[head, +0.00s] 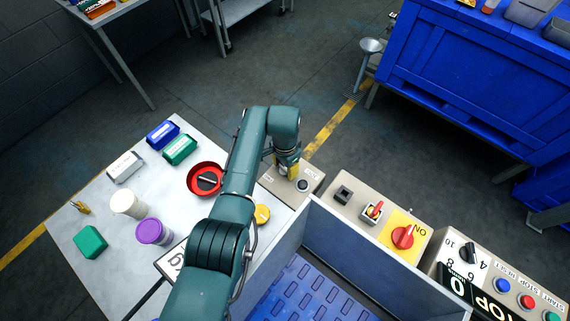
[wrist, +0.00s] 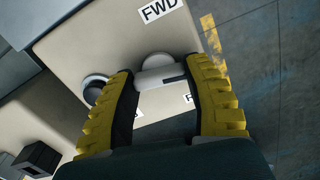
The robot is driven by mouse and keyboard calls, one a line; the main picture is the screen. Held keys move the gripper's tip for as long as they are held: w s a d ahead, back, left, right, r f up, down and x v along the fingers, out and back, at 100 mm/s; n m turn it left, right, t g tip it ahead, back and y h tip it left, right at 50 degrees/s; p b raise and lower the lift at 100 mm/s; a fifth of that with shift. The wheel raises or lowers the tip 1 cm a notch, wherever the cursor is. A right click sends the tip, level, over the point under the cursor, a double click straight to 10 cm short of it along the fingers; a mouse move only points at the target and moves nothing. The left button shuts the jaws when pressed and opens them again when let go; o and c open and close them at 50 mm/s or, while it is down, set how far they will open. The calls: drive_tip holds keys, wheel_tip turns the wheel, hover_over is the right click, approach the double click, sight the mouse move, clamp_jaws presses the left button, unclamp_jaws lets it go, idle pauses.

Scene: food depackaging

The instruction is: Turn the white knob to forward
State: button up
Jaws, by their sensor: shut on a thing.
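The white knob (wrist: 155,75) sits on a beige control box, which shows in the wrist view (wrist: 70,50) and in the head view (head: 318,178). My gripper (wrist: 162,75), with yellow ribbed fingers, is shut on the knob, one finger at each side. A dark mark shows on the right part of the knob's grip. A label reading FWD (wrist: 158,10) is above the knob in the wrist view; another label (wrist: 188,98) below it is mostly hidden by a finger. In the head view my gripper (head: 288,176) is over the box and hides the knob.
A round black button (wrist: 93,88) is beside the left finger. Right of the box stand a panel with a red knob (head: 403,237) and a panel with several buttons (head: 503,285). A blue-floored bin (head: 310,290) is in front. A table (head: 75,215) with containers is left.

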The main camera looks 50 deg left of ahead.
drive_tip(key=n, duration=0.5)
drive_tip(key=shift+s+f+n+p, duration=0.1)
drive_tip(key=shift+f+n+p, duration=0.05)
drive_tip(key=shift+n+p, duration=0.2)
drive_tip(key=shift+n, duration=2.25)
drive_tip(key=o, duration=1.2)
wheel_tip(320, 180, up, 12)
